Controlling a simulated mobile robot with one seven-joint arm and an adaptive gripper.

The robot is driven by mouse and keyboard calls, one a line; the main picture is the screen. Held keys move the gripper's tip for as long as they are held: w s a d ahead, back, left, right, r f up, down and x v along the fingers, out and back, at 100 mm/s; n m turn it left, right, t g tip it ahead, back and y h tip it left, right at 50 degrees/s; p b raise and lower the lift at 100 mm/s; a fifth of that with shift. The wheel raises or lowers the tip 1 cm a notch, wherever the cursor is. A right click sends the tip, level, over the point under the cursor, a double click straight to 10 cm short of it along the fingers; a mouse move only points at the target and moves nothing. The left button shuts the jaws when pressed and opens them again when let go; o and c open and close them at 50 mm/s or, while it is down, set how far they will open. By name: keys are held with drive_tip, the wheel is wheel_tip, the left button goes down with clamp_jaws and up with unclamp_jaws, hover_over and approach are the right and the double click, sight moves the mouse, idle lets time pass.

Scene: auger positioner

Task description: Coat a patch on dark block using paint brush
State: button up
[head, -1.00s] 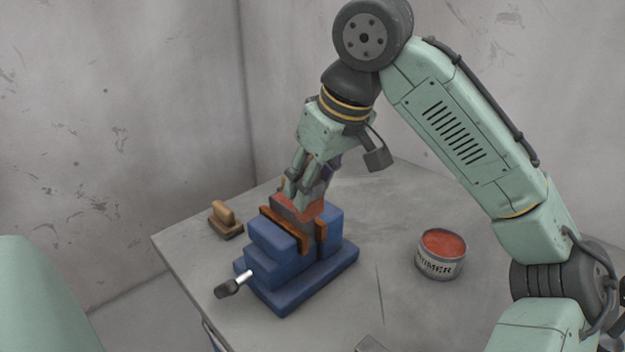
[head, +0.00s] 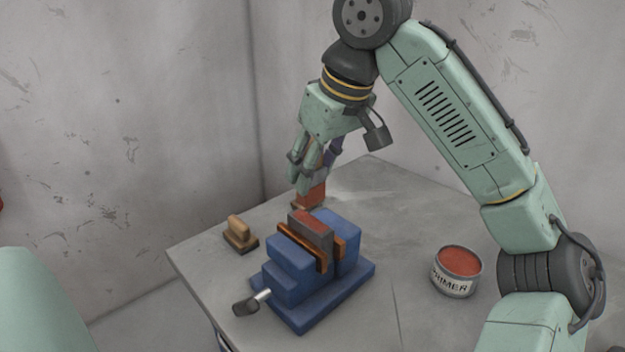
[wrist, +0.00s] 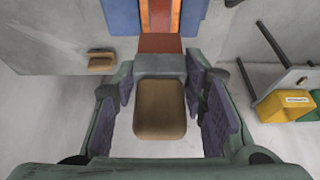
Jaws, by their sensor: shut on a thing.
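My gripper (head: 312,170) is shut on the paint brush. In the wrist view, the brush's tan handle (wrist: 160,108) lies between the jaws, with a grey ferrule (wrist: 160,66) and red-orange bristles (wrist: 160,43) beyond it. In the head view, the red bristles (head: 311,191) hang just behind the dark block; I cannot tell whether they touch it. The dark block (head: 318,232) is clamped upright between the orange-brown jaws of a blue vise (head: 290,258). Its top face shows a reddish coat. In the wrist view, the block's reddish top (wrist: 160,18) lies beyond the bristles.
The vise stands on a grey table (head: 400,210), its crank handle (head: 252,302) pointing front left. An open primer can (head: 455,283) with red paint stands at right. Yellow and green bins (wrist: 283,105) show in the wrist view.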

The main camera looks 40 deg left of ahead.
drive_tip(key=shift+r, duration=1.85)
